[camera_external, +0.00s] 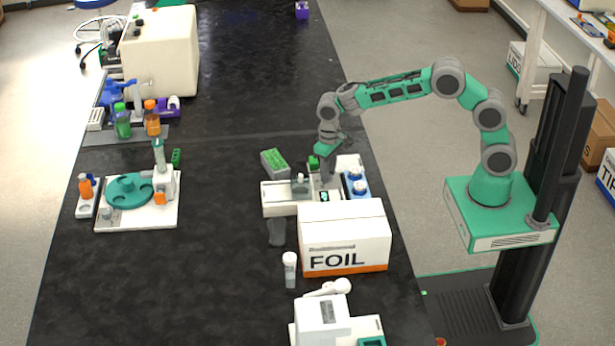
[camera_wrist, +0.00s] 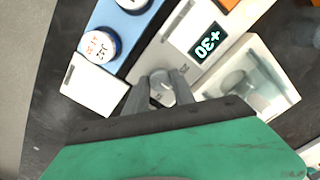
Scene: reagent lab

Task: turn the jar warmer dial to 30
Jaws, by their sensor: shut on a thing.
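The jar warmer (camera_wrist: 222,58) is a pale unit with a small dark display (camera_wrist: 206,42), which reads +30 in the wrist view. In the external view its lit display (camera_external: 324,196) shows just behind the FOIL box. The grey dial (camera_wrist: 161,92) sits below the display in the wrist view. My gripper (camera_wrist: 160,84) is shut on the dial, with one finger on each side of it. In the external view my gripper (camera_external: 327,178) reaches down onto the unit. The dial is hidden there, and its pointer mark cannot be read in the wrist view.
A blue block with white-topped round parts (camera_wrist: 100,44) stands close beside the warmer. The FOIL box (camera_external: 344,238) stands in front. A green rack (camera_external: 274,163) lies behind.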

